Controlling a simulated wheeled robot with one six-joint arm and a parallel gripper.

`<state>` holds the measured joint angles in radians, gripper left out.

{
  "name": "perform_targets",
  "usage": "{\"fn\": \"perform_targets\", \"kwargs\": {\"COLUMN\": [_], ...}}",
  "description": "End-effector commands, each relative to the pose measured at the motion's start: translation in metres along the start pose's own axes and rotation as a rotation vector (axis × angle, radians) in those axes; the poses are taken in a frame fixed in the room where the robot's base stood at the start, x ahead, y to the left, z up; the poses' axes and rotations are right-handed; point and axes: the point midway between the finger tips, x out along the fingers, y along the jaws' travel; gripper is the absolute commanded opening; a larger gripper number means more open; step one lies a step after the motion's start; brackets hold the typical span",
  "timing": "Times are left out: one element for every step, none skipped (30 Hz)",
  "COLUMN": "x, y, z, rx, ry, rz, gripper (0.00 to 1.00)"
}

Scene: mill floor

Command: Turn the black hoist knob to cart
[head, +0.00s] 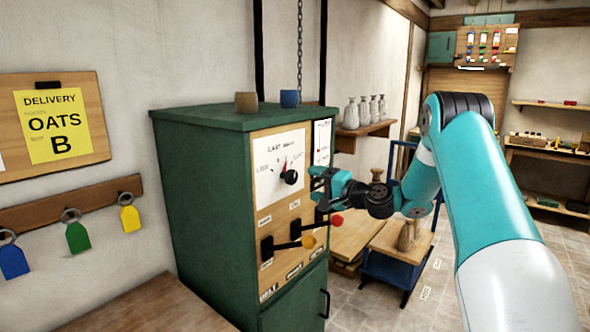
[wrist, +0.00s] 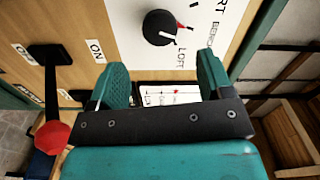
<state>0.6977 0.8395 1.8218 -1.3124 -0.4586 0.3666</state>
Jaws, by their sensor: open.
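The black hoist knob (head: 291,176) is on a white dial plate (head: 277,160) on the front of the green cabinet. In the wrist view the round knob (wrist: 158,27) shows at the top, beyond my fingertips, with a light line on its face and a red mark beside it. The dial carries several words, with LOFT and part of CART readable. I cannot tell for certain which word the knob points to. My gripper (head: 314,184) is open and empty, just right of the knob and apart from it. Its two spread fingers (wrist: 161,68) show in the wrist view.
Below the dial are two levers, one with a yellow end (head: 309,241) and one with a red end (head: 337,220). The red one (wrist: 51,136) is left of my gripper in the wrist view.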

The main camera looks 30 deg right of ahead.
Motion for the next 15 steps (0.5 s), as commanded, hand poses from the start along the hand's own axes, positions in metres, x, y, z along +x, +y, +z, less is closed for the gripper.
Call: {"fn": "perform_targets", "kwargs": {"x": [0.013, 0.020, 0.029, 0.036, 0.042, 0.050, 0.056, 0.061, 0.067, 0.071, 0.074, 0.079, 0.081, 0.084, 0.086], "y": [-0.005, -0.005, -0.005, -0.005, -0.005, -0.005, -0.004, -0.004, -0.004, -0.003, -0.003, -0.002, -0.002, -0.001, -0.001], "z": [0.001, 0.001, 0.002, 0.002, 0.001, 0.001, 0.001, 0.001, 0.001, 0.000, 0.000, 0.000, -0.001, -0.001, -0.001], "rx": [-0.001, -0.001, -0.001, -0.001, -0.002, -0.001, -0.002, -0.001, -0.002, -0.002, -0.001, -0.002, -0.001, -0.001, -0.001], "ry": [-0.006, -0.006, -0.006, -0.006, -0.005, -0.005, -0.004, -0.004, -0.003, -0.002, -0.002, -0.002, -0.001, 0.000, 0.001], "rz": [0.000, -0.001, 0.000, -0.001, 0.000, 0.000, 0.000, 0.000, -0.001, 0.000, 0.001, 0.000, 0.001, 0.001, 0.001], "gripper": [0.73, 0.73, 0.73, 0.73, 0.73, 0.73, 0.73, 0.73, 0.73, 0.73, 0.73, 0.73, 0.73, 0.73, 0.73]}}
